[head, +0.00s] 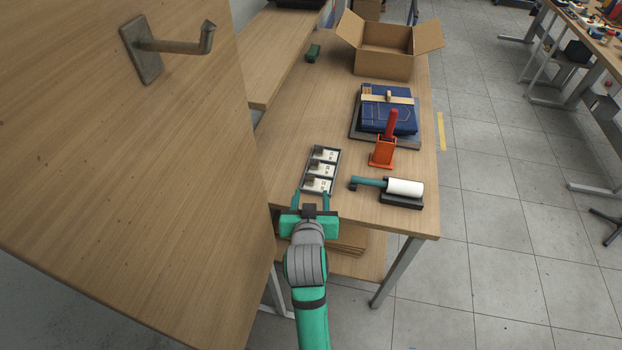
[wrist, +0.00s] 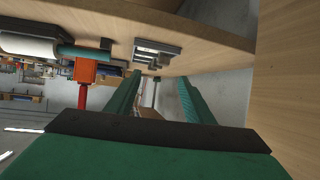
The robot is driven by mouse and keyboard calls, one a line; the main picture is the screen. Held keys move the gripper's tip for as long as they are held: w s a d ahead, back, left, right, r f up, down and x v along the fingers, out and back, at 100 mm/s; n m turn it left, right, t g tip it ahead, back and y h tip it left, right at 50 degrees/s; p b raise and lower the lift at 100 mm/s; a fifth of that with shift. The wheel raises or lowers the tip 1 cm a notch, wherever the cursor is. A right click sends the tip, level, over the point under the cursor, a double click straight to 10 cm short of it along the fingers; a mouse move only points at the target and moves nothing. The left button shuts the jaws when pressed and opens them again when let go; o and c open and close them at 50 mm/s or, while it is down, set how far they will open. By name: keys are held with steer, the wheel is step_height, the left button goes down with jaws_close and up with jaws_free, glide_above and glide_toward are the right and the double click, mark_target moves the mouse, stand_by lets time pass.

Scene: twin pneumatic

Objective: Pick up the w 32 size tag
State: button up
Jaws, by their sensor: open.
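A dark tray (head: 336,158) with three compartments lies near the front edge of the table, and white size tags (head: 319,184) show in it. The print on the tags is too small to read, so I cannot tell which is the w 32 size tag. In the wrist view the tray (wrist: 168,47) appears upside down ahead of the fingers. My gripper (head: 311,194) is open and empty, with its fingertips at the near end of the tray. Both green fingers (wrist: 158,84) stand apart in the wrist view. I cannot tell how high they are above the table.
On the wooden table (head: 290,119), a lint roller (head: 405,187) on a dark stand and an orange holder (head: 382,154) stand right of the tray. Folded jeans (head: 388,118) and an open carton (head: 385,65) lie behind. A large wooden panel (head: 130,190) fills the left.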

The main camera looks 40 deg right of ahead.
mark_target(310, 180)
steer(key=x, duration=1)
steer(key=shift+w+a+f, duration=0.1)
steer(key=shift+w, duration=0.25)
steer(key=c, duration=1.1)
